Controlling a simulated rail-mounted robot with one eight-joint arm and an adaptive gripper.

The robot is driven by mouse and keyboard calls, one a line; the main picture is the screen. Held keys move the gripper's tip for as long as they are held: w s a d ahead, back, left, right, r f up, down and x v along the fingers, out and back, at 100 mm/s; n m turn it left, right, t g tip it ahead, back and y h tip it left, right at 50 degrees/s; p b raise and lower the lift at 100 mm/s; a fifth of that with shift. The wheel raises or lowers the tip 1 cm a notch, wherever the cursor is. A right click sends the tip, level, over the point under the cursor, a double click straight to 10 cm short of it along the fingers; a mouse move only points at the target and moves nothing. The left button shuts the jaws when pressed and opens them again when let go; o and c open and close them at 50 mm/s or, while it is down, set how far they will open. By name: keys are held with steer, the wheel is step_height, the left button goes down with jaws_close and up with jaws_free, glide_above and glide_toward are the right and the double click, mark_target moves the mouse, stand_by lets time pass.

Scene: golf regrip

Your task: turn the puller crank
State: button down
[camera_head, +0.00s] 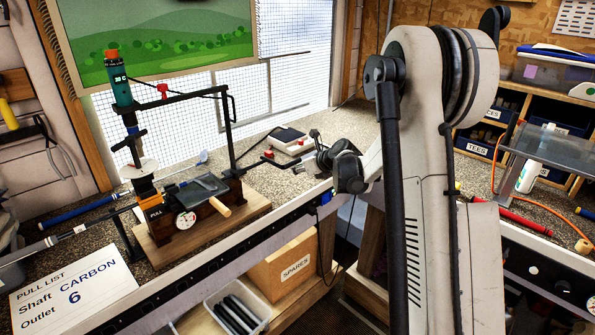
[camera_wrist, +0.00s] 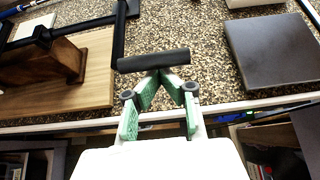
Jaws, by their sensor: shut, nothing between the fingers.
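The puller sits on a wooden base (camera_head: 215,229) on the bench, with a dial gauge (camera_head: 186,220) and a "PULL" label. Whether the tips touch the handle I cannot tell. In the head view my gripper (camera_head: 302,162) is right of the puller, its fingertips small and unclear.
A flat scale (camera_head: 287,138) lies behind my gripper and shows as a dark plate (camera_wrist: 272,50) at right in the wrist view. A wooden-handled tool (camera_head: 220,207) lies on the puller. The bench edge (camera_wrist: 75,127) runs beneath my gripper.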

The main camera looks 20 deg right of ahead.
steer(key=shift+r, duration=0.1)
steer(key=shift+w+r, duration=0.15)
steer(key=shift+r, duration=0.65)
steer(key=shift+b, duration=0.3)
